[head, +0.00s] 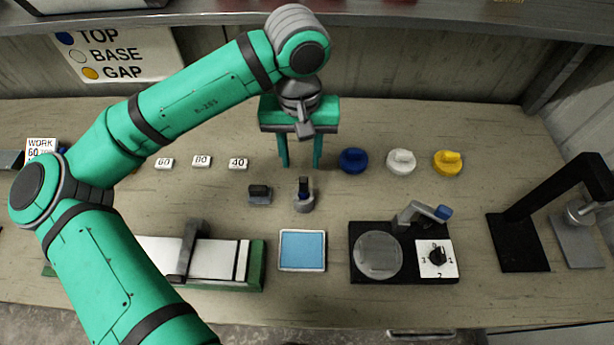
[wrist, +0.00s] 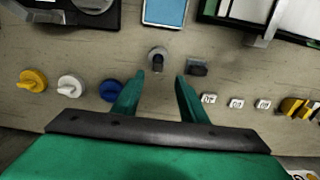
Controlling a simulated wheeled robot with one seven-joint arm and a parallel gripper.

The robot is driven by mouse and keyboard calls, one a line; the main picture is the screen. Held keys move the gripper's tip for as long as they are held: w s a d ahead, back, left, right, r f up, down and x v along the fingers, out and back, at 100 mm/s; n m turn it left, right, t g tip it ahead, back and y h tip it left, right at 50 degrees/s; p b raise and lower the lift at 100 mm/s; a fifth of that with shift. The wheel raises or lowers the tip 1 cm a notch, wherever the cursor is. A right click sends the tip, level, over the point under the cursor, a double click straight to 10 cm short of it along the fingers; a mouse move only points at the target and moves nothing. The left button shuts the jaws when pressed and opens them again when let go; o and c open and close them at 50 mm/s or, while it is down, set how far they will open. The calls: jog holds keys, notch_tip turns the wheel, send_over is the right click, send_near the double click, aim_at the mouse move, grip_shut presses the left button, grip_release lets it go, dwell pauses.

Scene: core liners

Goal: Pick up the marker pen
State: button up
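What looks like the marker pen (head: 304,186) is a short dark upright piece in a round grey holder (head: 304,205), mid-bench. In the wrist view the pen (wrist: 158,65) shows just beyond the gap between my fingertips, end-on and small. My green gripper (head: 300,164) is open and empty, pointing down behind the pen in the head view. Its two fingers also show apart in the wrist view (wrist: 160,77). Neither finger visibly touches the pen. The pen's lower part is hidden in the holder.
A dark block (head: 259,192) stands close left of the holder. A blue-topped pad (head: 302,251) lies in front. Blue (head: 353,160), white (head: 401,161) and yellow (head: 448,162) knobs sit to the right. White number tags (head: 202,161) lie left. A black dial device (head: 405,281) is front right.

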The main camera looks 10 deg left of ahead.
aim_at(303, 179)
jog(key=f, duration=0.5)
jog(key=shift+w+f, duration=0.25)
jog(key=shift+f, duration=0.05)
jog(key=shift+s+d+f, duration=0.1)
jog(key=shift+d+f, duration=0.05)
jog(key=shift+f, duration=1)
jog(key=shift+s+d+f, duration=0.1)
jog(key=shift+d+f, duration=0.05)
jog(key=shift+f, duration=1)
jog(key=shift+c, duration=0.3)
jog(key=shift+w+a, duration=0.1)
grip_shut()
